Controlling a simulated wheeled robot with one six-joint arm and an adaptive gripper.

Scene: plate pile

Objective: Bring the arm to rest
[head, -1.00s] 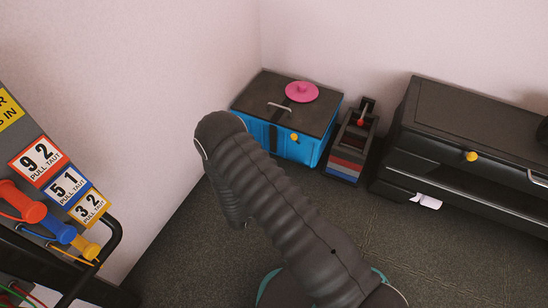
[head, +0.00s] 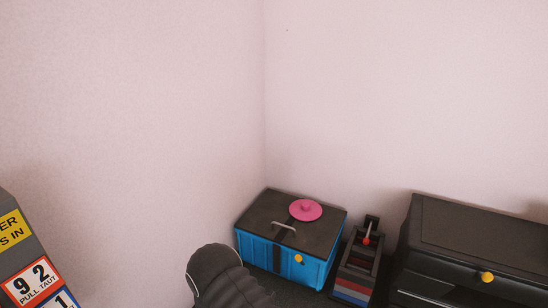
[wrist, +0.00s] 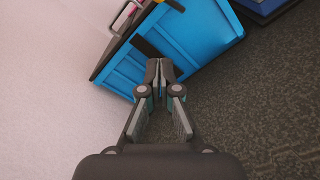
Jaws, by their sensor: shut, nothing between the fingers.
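My gripper (wrist: 159,72) shows in the wrist view with its fingertips together and nothing between them. It points toward the lower side of a blue box (wrist: 195,35), and the gap between them is hard to judge. In the head view only the ribbed dark sleeve of my arm shows at the bottom edge, and my gripper is out of sight there. The blue box with a dark lid (head: 262,212) stands in the corner in the head view. A pink plate-like disc (head: 306,210) lies on that lid.
A narrow dark rack (head: 358,262) with a red-knobbed lever stands right of the box. A black cabinet (head: 470,235) with a yellow knob is farther right. A signboard with numbers (head: 30,270) is at lower left. Grey carpet (wrist: 250,105) is clear right of the gripper.

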